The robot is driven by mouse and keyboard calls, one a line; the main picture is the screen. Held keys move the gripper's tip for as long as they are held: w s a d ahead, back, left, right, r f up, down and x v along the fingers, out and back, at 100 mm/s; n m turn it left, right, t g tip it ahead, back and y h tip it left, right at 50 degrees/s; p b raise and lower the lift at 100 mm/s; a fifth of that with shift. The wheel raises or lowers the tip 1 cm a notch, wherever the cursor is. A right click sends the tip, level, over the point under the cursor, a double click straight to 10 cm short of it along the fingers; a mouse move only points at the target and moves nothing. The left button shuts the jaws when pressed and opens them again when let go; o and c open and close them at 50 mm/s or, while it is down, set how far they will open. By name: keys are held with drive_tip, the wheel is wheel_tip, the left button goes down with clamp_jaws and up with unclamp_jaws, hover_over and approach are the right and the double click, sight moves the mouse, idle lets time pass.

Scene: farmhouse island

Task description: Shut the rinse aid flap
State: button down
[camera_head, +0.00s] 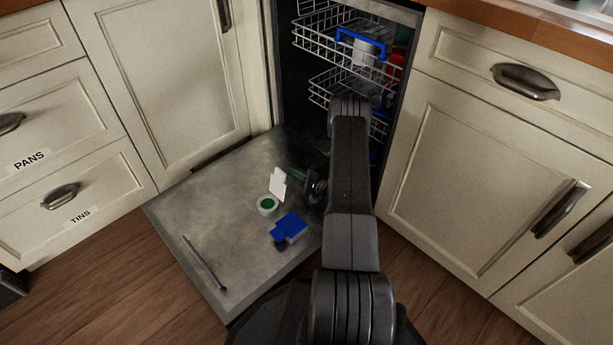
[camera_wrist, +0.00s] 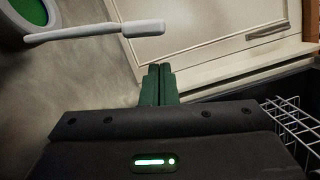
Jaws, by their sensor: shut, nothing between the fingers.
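The white rinse aid flap (camera_head: 278,184) stands open, tilted up from the dishwasher door beside a round white cup with a green centre (camera_head: 267,205). In the wrist view the flap (camera_wrist: 95,32) shows nearly edge-on, and part of the green cup (camera_wrist: 28,10) shows at the top left. My gripper (camera_head: 296,173) is shut and empty, its green fingers to the right of the flap in the head view. In the wrist view my fingertips (camera_wrist: 159,68) sit below and just right of the flap's end, apparently apart from it.
The dishwasher door (camera_head: 185,215) lies lowered, with a handle bar (camera_head: 204,264) near its left edge. A blue compartment with a blue lid (camera_head: 289,228) sits in front of the cup. White wire racks (camera_head: 320,30) hold dishes inside. Cream cabinets flank the opening; wooden floor lies in front.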

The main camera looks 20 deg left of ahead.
sight(286, 174)
drive_tip(key=shift+s+a+r, duration=0.15)
drive_tip(key=shift+s+a, duration=0.15)
drive_tip(key=shift+s, duration=0.2)
drive_tip(key=shift+s+a+r, duration=0.15)
drive_tip(key=shift+s+a, duration=0.1)
drive_tip(key=shift+s, duration=0.25)
drive_tip(key=shift+s+a+r+n, duration=0.15)
drive_tip(key=shift+s+r+n, duration=0.05)
drive_tip(key=shift+n, duration=0.2)
drive_tip(key=shift+s+r, duration=0.1)
drive_tip(key=shift+s, duration=0.05)
drive_tip(key=shift+s+a+r+n, duration=0.25)
drive_tip(key=shift+s+a+n, duration=0.2)
drive_tip(key=shift+n, duration=0.35)
drive_tip(key=shift+s+a+f+n+t+h+b, duration=0.1)
drive_tip(key=shift+s+a+f+n+h+b, duration=0.45)
drive_tip(key=shift+s+a+f+n, duration=0.85)
drive_tip(key=shift+s+a+f+n+t+h+b, duration=0.1)
drive_tip(key=shift+s+a+f+n+h+b, duration=0.4)
drive_tip(key=shift+s+n, duration=1.75)
drive_tip(key=shift+s+a+f+n+t+h+b, duration=0.1)
drive_tip(key=shift+s+a+f+n+h+b, duration=0.5)
drive_tip(key=shift+s+a+n, duration=1.25)
drive_tip(key=shift+s+d+f+m, duration=0.15)
drive_tip(key=shift+s+d+m, duration=0.25)
drive_tip(key=shift+s+m, duration=0.1)
